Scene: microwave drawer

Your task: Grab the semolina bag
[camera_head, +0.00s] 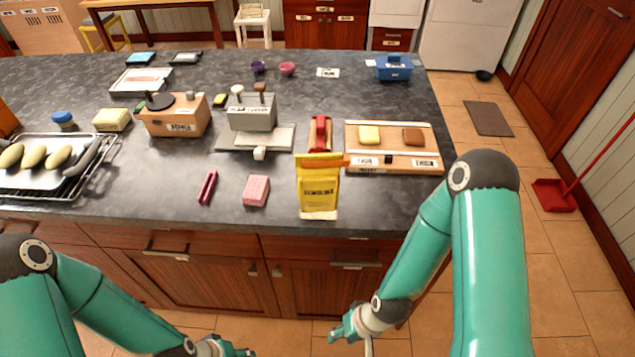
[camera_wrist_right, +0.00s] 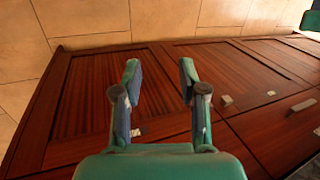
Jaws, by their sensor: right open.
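The semolina bag (camera_head: 318,187) is a yellow upright packet with dark print and a white base. It stands at the front edge of the dark counter, right of the middle in the head view. My right gripper (camera_head: 352,335) is low in front of the cabinets, below and apart from the bag. In the right wrist view my right gripper (camera_wrist_right: 158,75) has its fingers spread with nothing between them, facing the cabinet doors. My left gripper (camera_head: 228,348) is at the bottom edge of the head view, partly cut off, so its opening does not show clearly.
A pink sponge (camera_head: 256,190) and a dark pink item (camera_head: 208,187) lie left of the bag. A red object (camera_head: 320,132) is behind it, and a wooden board (camera_head: 390,168) is behind right. The dark counter (camera_head: 385,205) is clear right of the bag. Cabinet doors (camera_head: 325,285) lie below.

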